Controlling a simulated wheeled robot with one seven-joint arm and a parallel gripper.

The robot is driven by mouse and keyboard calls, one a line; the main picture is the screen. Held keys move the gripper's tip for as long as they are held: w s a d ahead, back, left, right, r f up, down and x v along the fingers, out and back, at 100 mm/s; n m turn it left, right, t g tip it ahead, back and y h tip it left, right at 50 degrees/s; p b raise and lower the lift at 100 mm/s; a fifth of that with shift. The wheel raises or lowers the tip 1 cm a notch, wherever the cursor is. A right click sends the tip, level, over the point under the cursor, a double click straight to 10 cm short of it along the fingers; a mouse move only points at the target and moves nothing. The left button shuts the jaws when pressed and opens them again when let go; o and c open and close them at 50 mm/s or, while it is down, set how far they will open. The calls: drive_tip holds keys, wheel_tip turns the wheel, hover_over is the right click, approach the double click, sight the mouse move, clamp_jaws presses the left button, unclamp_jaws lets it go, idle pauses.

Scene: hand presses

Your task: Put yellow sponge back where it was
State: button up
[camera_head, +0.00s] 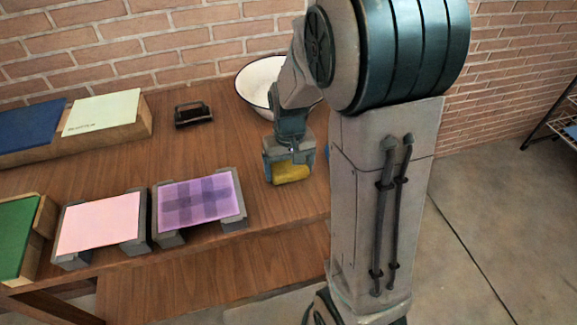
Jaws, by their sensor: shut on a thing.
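A yellow sponge (291,172) is in my gripper (289,166), over the right part of the wooden table (225,137). My gripper points down and is shut on the sponge. The gripper's jaws hide the upper part and sides of the sponge. I cannot tell whether the sponge touches the table top.
A white bowl (256,78) stands at the back, partly behind my arm. A small dark press-like object (193,115) is left of it. Pink (98,222) and purple checked (195,203) pieces rest on grey supports at the front. Green, blue and pale-green covered blocks are at left.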

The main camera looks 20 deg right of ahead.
sight(289, 166)
drive_tip(key=shift+f, duration=0.2)
drive_tip(key=o, duration=0.7)
drive_tip(key=shift+r, duration=0.15)
wheel_tip(289, 166, up, 11)
drive_tip(key=s+t, duration=0.1)
drive_tip(key=s, duration=0.3)
drive_tip(key=s+r+t, duration=0.1)
drive_tip(key=s, duration=0.4)
drive_tip(key=s+t, duration=0.1)
drive_tip(key=s, duration=0.3)
drive_tip(key=shift+s+a+r+p, duration=0.1)
drive_tip(key=shift+s+r+p, duration=0.15)
drive_tip(key=shift+s+p, duration=0.1)
